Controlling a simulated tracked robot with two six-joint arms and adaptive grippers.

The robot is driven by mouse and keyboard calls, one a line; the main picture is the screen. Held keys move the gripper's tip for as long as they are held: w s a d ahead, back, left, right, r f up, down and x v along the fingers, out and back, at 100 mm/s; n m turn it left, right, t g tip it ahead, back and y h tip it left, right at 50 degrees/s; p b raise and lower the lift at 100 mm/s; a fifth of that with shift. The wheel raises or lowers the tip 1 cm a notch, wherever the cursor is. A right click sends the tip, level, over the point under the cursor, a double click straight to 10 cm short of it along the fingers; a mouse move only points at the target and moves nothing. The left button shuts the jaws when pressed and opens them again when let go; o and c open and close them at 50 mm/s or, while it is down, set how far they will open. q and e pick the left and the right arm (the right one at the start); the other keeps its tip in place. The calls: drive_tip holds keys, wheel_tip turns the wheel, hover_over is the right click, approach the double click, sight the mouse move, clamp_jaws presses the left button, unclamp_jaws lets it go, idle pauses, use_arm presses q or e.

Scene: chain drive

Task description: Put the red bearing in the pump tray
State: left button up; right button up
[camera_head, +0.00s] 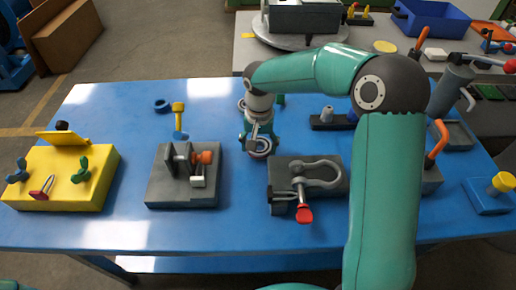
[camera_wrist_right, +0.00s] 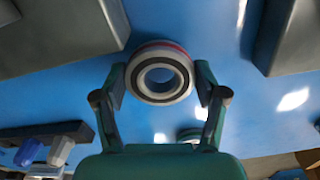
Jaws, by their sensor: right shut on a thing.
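My right gripper (camera_head: 260,143) is above the blue table (camera_head: 130,115), between two grey fixtures. In the right wrist view its fingers (camera_wrist_right: 160,78) are shut on a round bearing (camera_wrist_right: 160,92), one on each side. The bearing is a grey and dark ring with an open centre, and a red edge shows at its top. In the head view the bearing (camera_head: 262,153) is small and partly hidden by the gripper. A grey tray (camera_head: 462,134) stands at the right of the table; I cannot tell if it is the pump tray. My left gripper is not in view.
A grey block with a shackle (camera_head: 325,176) stands to the right, and a grey fixture (camera_head: 160,192) to the left. A yellow box (camera_head: 50,195) is at the far left. The front table strip is clear.

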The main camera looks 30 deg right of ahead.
drive_tip(key=shift+f, duration=0.8)
drive_tip(key=o, duration=1.5)
drive_tip(key=shift+c, duration=0.2)
